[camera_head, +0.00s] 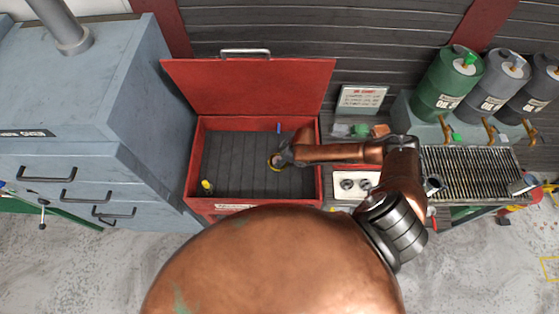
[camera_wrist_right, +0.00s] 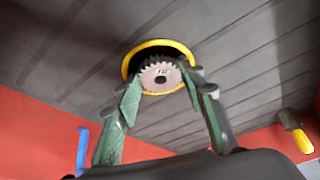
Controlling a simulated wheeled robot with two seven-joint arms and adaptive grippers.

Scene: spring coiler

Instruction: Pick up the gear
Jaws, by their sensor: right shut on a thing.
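The gear (camera_wrist_right: 161,77) is a small grey toothed disc with a dark centre. In the right wrist view it sits between the two green fingers of my right gripper (camera_wrist_right: 160,88), which is shut on it. Behind it is a yellow ring (camera_wrist_right: 158,43) with a dark inside. I cannot tell whether the gear touches this ring. In the head view my right gripper (camera_head: 280,158) reaches in from the right over the open red chest (camera_head: 257,208). The gear cannot be made out there. My left gripper is not in view.
The chest's raised lid (camera_head: 248,86) stands behind it. Inside are a blue item (camera_head: 279,128) and a yellow-and-black item (camera_head: 207,187); most of the dark floor is free. A blue-grey cabinet (camera_head: 95,110) stands left. A grated bench (camera_head: 470,172) with oil drums (camera_head: 446,85) stands right.

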